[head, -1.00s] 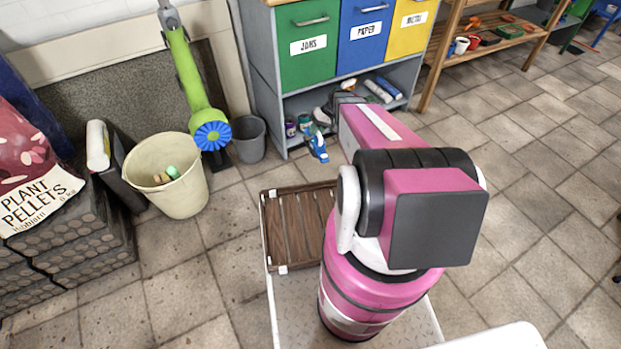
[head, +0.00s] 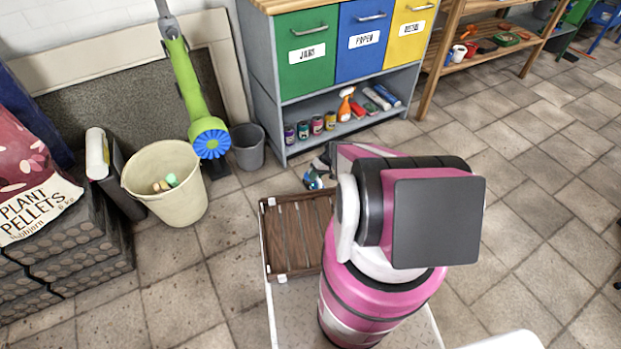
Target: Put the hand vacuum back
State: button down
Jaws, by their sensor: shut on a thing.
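A small blue-and-white thing (head: 314,180), which looks like the hand vacuum, shows just left of my arm's far end. My gripper (head: 322,164) is mostly hidden behind my pink arm; the little that shows is dark and grey, and it is shut on this thing. The thing is in front of the grey cabinet, apart from its lower shelf, above the floor just beyond my wooden tray. Most of it is hidden by my arm, so its full shape and tilt cannot be told.
The cabinet (head: 262,90) has green, blue and yellow drawers. Its open lower shelf holds several cans, an orange spray bottle (head: 346,104) and rolls. A grey bin (head: 248,147), cream bucket (head: 165,205) and green-and-blue upright tool (head: 190,85) stand left. Floor at right is clear.

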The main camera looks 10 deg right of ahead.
jog(key=w+f, duration=1)
dwell(0.3)
jog(key=shift+w+f, duration=0.1)
jog(key=c, duration=1)
grip_release()
jog(key=shift+f, duration=0.1)
jog(key=v, duration=1.2)
jog(key=s+a+r+m+h, duration=0.1)
jog(key=s+a+r+h, duration=0.1)
jog(key=s+r, duration=0.5)
jog(key=s+a+r+m+t+h, duration=0.1)
jog(key=s+r, duration=0.6)
jog(key=r, duration=1)
jog(key=s+a+r+m+t+h, duration=0.1)
jog(key=s+a+r+h, duration=0.2)
jog(key=s+r, duration=0.5)
jog(key=shift+s+a+r+m, duration=0.1)
jog(key=shift+a+r+m, duration=0.1)
jog(key=shift+r, duration=0.6)
jog(key=shift+a+r+m, duration=0.1)
jog(key=shift+a+r, duration=0.05)
jog(key=shift+r, duration=0.65)
jog(key=shift+s+a+r+m, duration=0.1)
jog(key=shift+a+r, duration=0.1)
jog(key=shift+r, duration=0.55)
